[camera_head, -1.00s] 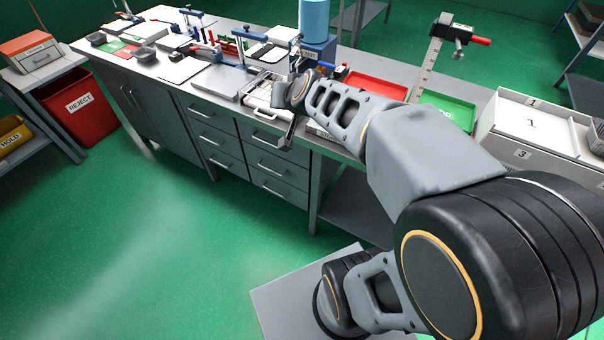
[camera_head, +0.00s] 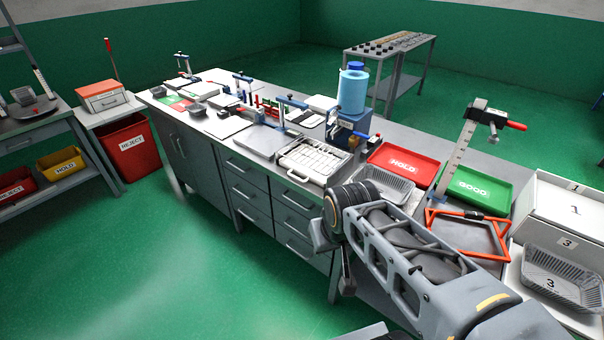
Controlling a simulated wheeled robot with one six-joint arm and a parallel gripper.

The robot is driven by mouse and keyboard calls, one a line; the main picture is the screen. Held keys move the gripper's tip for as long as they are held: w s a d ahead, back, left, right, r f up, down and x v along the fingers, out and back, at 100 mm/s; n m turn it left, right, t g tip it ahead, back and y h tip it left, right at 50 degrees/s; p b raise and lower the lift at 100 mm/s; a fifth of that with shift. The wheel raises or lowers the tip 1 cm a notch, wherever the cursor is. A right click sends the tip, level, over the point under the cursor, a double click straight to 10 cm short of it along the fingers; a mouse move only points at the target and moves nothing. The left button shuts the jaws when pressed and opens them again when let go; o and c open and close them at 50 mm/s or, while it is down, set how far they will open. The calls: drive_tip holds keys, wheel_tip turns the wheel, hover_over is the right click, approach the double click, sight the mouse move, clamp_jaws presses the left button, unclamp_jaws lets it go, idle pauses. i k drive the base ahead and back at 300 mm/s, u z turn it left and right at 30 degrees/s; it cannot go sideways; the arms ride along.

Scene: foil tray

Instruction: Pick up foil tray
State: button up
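A grey ribbed foil tray (camera_head: 385,187) sits on the bench just in front of the red HOLD tray. A similar ribbed foil tray (camera_head: 566,276) sits at the far right, by a "3" label. The frames do not show which one the task means. My gripper (camera_head: 346,284) hangs at the front edge of the bench, lower left of the nearer foil tray and apart from it in the picture. It is small and seen from behind, so its opening is unclear. My arm covers the bench front below the nearer tray.
The red HOLD tray (camera_head: 404,166) and green GOOD tray (camera_head: 474,190) lie behind. An orange frame (camera_head: 468,234) lies at right. A height gauge (camera_head: 462,150) stands upright between. A white case (camera_head: 315,160) and blue cylinder (camera_head: 352,92) stand left. Floor before the drawers is clear.

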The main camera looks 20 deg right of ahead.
sight(395, 189)
drive_tip(key=u, duration=0.05)
drive_tip(key=k, duration=0.5)
drive_tip(key=u, duration=1.1)
drive_tip(key=i, duration=1.05)
drive_tip(key=z, duration=2.6)
